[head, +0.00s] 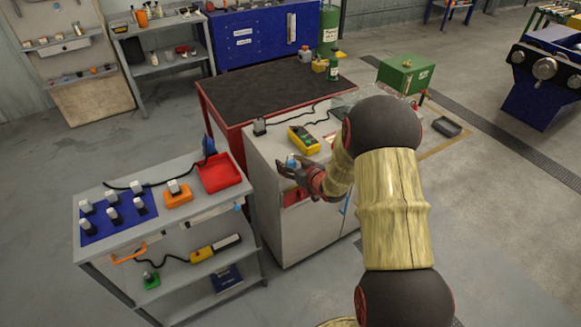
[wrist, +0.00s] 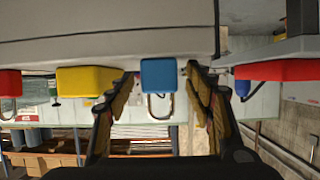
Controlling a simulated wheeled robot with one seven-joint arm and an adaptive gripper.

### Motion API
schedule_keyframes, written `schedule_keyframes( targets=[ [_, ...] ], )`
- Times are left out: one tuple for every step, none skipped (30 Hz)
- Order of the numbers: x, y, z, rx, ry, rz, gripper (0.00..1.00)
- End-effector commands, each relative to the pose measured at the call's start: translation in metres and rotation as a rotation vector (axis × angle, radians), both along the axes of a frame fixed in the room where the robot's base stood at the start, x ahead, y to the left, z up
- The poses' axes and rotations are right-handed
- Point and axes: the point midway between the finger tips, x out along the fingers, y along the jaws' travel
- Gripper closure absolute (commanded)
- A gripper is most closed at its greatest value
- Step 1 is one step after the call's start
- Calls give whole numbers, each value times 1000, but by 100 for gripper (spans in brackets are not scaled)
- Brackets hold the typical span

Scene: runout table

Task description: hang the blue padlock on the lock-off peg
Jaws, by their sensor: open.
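The blue padlock (wrist: 158,75) shows in the wrist view as a blue block with a metal shackle, which appears below the body there. In the head view it is a small blue patch (head: 292,160) on the grey cabinet's top, partly hidden by my gripper. My gripper (head: 300,172) is open at the cabinet's near edge. In the wrist view its two fingertips (wrist: 162,74) flank the padlock, one on each side, with gaps visible. I cannot tell how deep the padlock sits between them. I cannot pick out the lock-off peg with certainty.
A yellow meter (head: 304,140) lies behind the padlock on the grey cabinet (head: 280,220). A cart (head: 150,240) at left holds a red tray (head: 220,173), an orange block (head: 178,195) and a blue mat (head: 119,215) with several small items. A dark-topped red bench (head: 270,90) stands behind.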

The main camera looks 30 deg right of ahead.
Motion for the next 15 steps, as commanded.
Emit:
schedule_keyframes(
  targets=[
    [0,0,1,0,0,0,47],
    [0,0,1,0,0,-1,47],
    [0,0,1,0,-1,-1,47],
    [0,0,1,0,0,-1,47],
    [0,0,1,0,0,-1,49],
    [0,0,1,0,0,-1,51],
    [0,0,1,0,0,-1,53],
    [0,0,1,0,0,-1,54],
    [0,0,1,0,0,-1,57],
    [0,0,1,0,0,-1,58],
    [0,-1,1,0,0,-1,60],
    [0,-1,1,0,0,-1,62],
    [0,-1,1,0,0,-1,64],
    [0,-1,1,0,0,-1,66],
    [0,-1,1,0,0,-1,68]
  ],
)
